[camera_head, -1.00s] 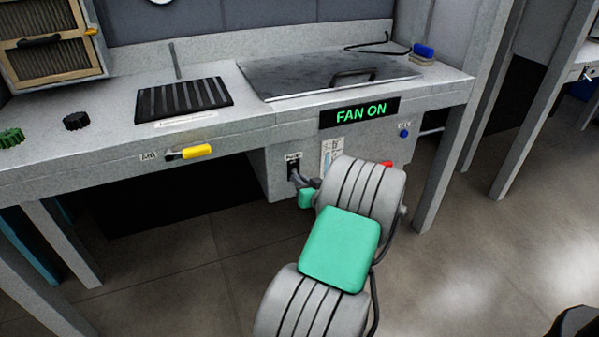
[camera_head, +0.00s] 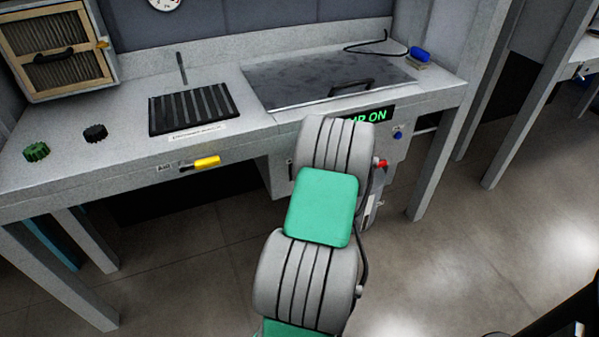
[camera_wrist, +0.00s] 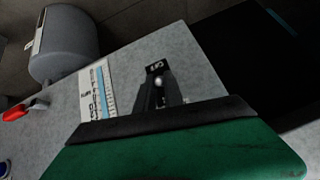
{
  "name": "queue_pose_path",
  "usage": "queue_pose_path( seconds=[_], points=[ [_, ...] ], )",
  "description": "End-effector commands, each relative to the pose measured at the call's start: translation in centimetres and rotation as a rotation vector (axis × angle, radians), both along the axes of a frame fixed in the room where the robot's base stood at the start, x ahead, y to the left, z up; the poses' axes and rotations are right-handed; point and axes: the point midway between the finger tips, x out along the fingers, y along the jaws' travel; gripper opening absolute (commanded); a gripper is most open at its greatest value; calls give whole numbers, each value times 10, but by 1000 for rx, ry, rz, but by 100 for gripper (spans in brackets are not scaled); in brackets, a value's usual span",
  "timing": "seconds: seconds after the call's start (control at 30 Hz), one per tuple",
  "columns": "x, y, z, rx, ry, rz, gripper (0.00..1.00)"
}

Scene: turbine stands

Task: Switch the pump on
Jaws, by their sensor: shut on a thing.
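The pump switch (camera_wrist: 158,81) shows in the wrist view as a pale-tipped lever at a dark slot under a small label. My gripper (camera_wrist: 160,98), dark fingers on a green body, is shut on this lever. In the head view my own grey and green arm hides the gripper and most of the switch.
A hatch with a handle (camera_head: 330,80), a black grille (camera_head: 195,109) and dark and green knobs lie on the stand top (camera_head: 130,140). A yellow handle (camera_head: 207,162), a red part (camera_head: 381,163) and a blue knob (camera_head: 398,134) are on the front.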

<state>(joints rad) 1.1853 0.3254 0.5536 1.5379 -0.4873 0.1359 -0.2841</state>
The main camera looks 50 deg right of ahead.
Motion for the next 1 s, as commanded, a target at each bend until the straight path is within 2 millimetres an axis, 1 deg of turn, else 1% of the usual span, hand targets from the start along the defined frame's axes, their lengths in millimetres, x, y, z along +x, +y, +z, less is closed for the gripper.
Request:
queue_pose_path(
  seconds=[0.03, 0.43, 0.47, 0.7, 0.93, 1.0],
  points=[
    [3, 1, 3, 1, -1, 5, 0],
    [4, 1, 3, 2, 2, 6, 0],
    [4, 1, 3, 2, 2, 6, 15],
    [1, -1, 2, 3, 4, 1, 34],
    [0, -1, 1, 3, 6, -1, 34],
    [-3, -1, 5, 2, 5, -2, 34]
  ],
)
